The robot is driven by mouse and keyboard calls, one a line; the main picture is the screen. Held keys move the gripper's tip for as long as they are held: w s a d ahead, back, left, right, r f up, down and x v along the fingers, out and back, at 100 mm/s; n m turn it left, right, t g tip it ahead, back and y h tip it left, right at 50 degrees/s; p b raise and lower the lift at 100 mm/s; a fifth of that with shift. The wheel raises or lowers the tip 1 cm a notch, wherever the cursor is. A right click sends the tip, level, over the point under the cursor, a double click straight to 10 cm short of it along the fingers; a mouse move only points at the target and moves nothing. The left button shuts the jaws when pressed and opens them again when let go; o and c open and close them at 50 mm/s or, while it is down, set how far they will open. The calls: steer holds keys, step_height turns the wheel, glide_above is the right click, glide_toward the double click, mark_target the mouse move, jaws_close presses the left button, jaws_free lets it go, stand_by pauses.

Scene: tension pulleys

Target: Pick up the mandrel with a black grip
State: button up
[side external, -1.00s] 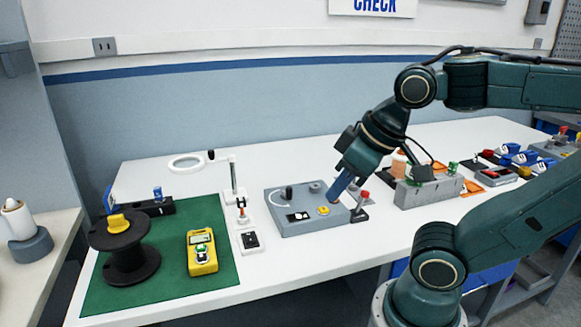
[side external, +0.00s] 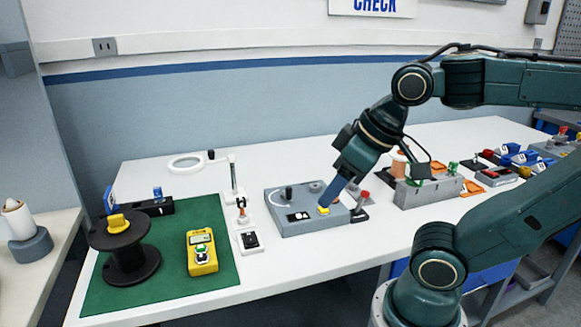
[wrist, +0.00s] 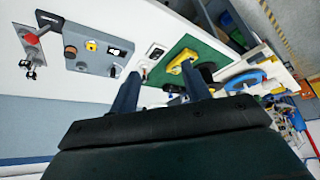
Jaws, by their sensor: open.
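A small upright piece with a dark top and an orange-brown part (side external: 241,205) stands on a white base left of the grey box. It looks like the mandrel with a black grip, but it is too small to be sure. In the wrist view, a small upright piece (wrist: 144,72) shows near the left fingertip. My gripper (side external: 328,198) is over the right part of the grey box (side external: 285,222), next to its yellow button (side external: 323,210). I cannot tell whether it touches. In the wrist view my gripper (wrist: 162,86) shows two spread fingers with nothing between them.
A green mat (side external: 215,262) carries a black spool (side external: 125,262) and a yellow meter (side external: 202,252). A red-topped piece (side external: 363,197) stands right of the box. A grey fixture (side external: 425,190) is farther right. The white table front is clear.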

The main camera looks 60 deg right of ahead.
steer(key=w+d+r+m+g, duration=0.2)
steer(key=w+r, duration=0.1)
steer(key=w, duration=0.4)
steer(key=m+g, duration=0.4)
steer(key=m, duration=0.3)
glide_above(241, 199)
step_height(241, 199, down, 7)
steer(key=shift+d+f, duration=0.1)
steer(key=shift+f, duration=4.25)
steer(key=shift+f, duration=0.1)
steer(key=shift+f, duration=2.5)
